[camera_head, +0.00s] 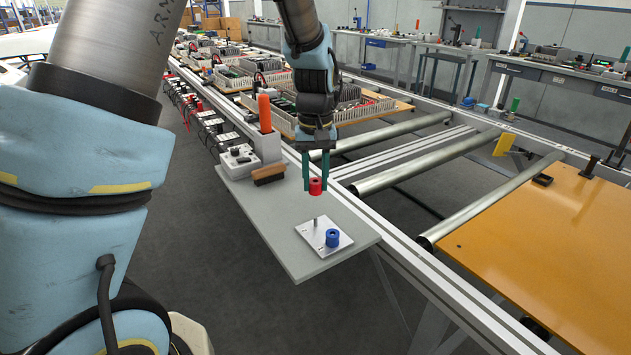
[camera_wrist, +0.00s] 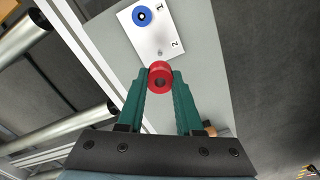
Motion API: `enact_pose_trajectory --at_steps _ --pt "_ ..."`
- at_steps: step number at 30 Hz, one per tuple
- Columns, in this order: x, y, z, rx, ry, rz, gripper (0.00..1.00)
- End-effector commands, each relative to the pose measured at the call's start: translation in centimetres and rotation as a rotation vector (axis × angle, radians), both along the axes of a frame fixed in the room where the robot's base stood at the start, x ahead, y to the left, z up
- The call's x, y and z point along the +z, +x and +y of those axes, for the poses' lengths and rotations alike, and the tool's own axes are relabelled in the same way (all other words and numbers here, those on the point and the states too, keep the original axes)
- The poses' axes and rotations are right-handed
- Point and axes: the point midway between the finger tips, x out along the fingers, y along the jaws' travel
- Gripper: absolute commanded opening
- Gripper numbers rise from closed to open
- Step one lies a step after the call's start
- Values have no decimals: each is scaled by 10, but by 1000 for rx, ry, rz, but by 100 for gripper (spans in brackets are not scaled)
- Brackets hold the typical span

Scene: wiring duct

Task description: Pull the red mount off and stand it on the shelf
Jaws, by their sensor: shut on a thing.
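The red mount (camera_head: 315,187) is a short red cylinder with a hole through it. My gripper (camera_head: 314,180) is shut on it with green fingers and holds it in the air above the grey shelf (camera_head: 270,220). In the wrist view the red mount (camera_wrist: 160,76) sits between the fingertips. A white plate (camera_head: 310,238) lies on the shelf. It carries a bare grey peg (camera_head: 316,223) and a blue mount (camera_head: 332,238). In the wrist view the blue mount (camera_wrist: 142,15) is beside the number 1, and a 2 is printed near the red mount.
A brown brush (camera_head: 269,174), a white device (camera_head: 239,160) and an orange-handled item (camera_head: 264,113) stand at the shelf's far end. The shelf's middle is bare. A conveyor with metal rollers (camera_head: 430,165) and an orange board (camera_head: 550,240) lies to the right.

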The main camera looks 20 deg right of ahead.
Motion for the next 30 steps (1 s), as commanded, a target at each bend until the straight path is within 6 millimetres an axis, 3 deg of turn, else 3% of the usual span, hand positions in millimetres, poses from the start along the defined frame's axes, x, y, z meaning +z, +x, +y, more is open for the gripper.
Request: enact_pose_trajectory --at_steps 30 --pt "37 0 0 0 0 0 0"
